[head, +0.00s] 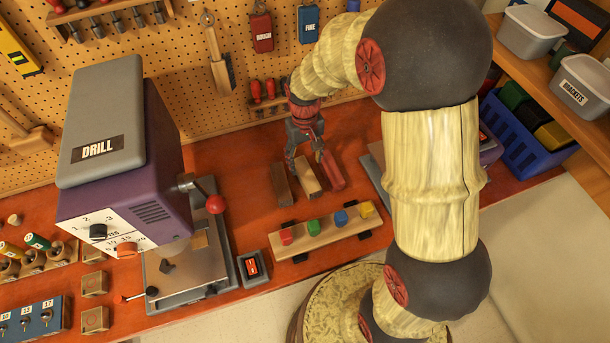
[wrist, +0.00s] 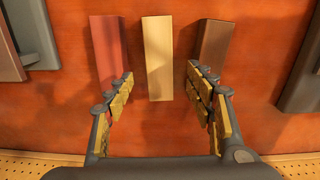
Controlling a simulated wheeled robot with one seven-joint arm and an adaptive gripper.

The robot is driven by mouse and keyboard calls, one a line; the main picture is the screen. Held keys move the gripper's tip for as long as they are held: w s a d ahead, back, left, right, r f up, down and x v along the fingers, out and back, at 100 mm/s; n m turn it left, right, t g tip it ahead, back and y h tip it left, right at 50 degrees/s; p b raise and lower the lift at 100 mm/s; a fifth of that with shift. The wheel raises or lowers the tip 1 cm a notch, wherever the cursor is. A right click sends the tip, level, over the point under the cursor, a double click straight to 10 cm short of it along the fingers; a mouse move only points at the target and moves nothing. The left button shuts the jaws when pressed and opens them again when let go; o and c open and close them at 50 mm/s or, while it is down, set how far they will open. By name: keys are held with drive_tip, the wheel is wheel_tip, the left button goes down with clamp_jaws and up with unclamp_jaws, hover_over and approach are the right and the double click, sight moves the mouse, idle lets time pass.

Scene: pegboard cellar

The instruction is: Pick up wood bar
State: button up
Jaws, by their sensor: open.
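Three bars lie side by side on the red-brown bench. The pale wood bar (head: 308,176) is the middle one, and it also shows in the wrist view (wrist: 157,50). A dark brown bar (head: 281,185) is to its left in the head view and a red bar (head: 331,172) to its right; the wrist view reverses this order. My gripper (head: 306,161) points down over the far end of the bars. In the wrist view its open fingers (wrist: 160,88) appear on either side of the pale bar, with nothing between them touching. Their exact height is unclear.
A drill press (head: 110,160) stands at the left. A peg board with coloured pegs (head: 325,236) lies in front of the bars. The pegboard wall (head: 150,50) with hanging tools rises close behind. A blue crate (head: 530,135) is at the right.

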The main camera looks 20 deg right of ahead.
sight(304, 169)
drive_tip(key=shift+w+r, duration=0.2)
drive_tip(key=shift+w, duration=0.25)
drive_tip(key=shift+f, duration=0.2)
drive_tip(key=f, duration=0.2)
drive_tip(key=f+b, duration=0.1)
drive_tip(key=f, duration=0.4)
drive_tip(key=shift+w+f, duration=0.2)
drive_tip(key=shift+w, duration=0.1)
drive_tip(key=shift+c, duration=0.7)
drive_tip(key=c, duration=1.1)
drive_tip(key=shift+c, duration=0.8)
